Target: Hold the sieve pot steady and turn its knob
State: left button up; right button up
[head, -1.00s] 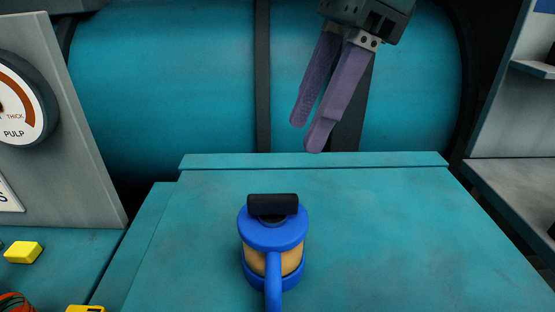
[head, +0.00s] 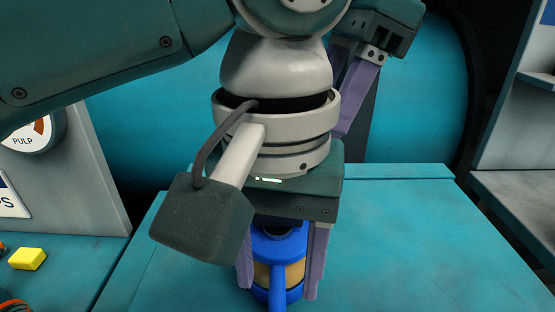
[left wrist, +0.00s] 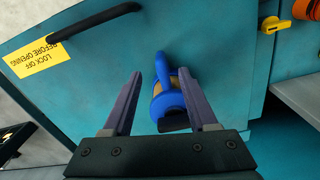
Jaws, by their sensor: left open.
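The sieve pot (head: 275,274) stands on the teal worktop, with a blue lid and base, a tan middle and a blue handle toward me. It also shows in the left wrist view (left wrist: 168,100), between the fingers. Its black knob (left wrist: 173,123) is on top, mostly hidden by my left gripper in the head view. My left gripper (head: 280,275) is open above the pot, pointing down, one finger on each side. I cannot tell if the fingers touch it. My right gripper (head: 350,95) hangs behind, its fingers apart, partly hidden by my left arm.
The teal worktop (head: 430,240) is clear to the right of the pot. A panel with a pulp dial (head: 38,135) stands at the left, a grey shelf (head: 520,190) at the right. A large teal drum (head: 420,110) is behind.

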aim_at(277, 310)
pick_arm(q)
notch_tip(277, 310, down, 10)
jog(key=shift+r, duration=0.1)
dwell(0.4)
grip_shut()
dwell(0.3)
dwell(1.0)
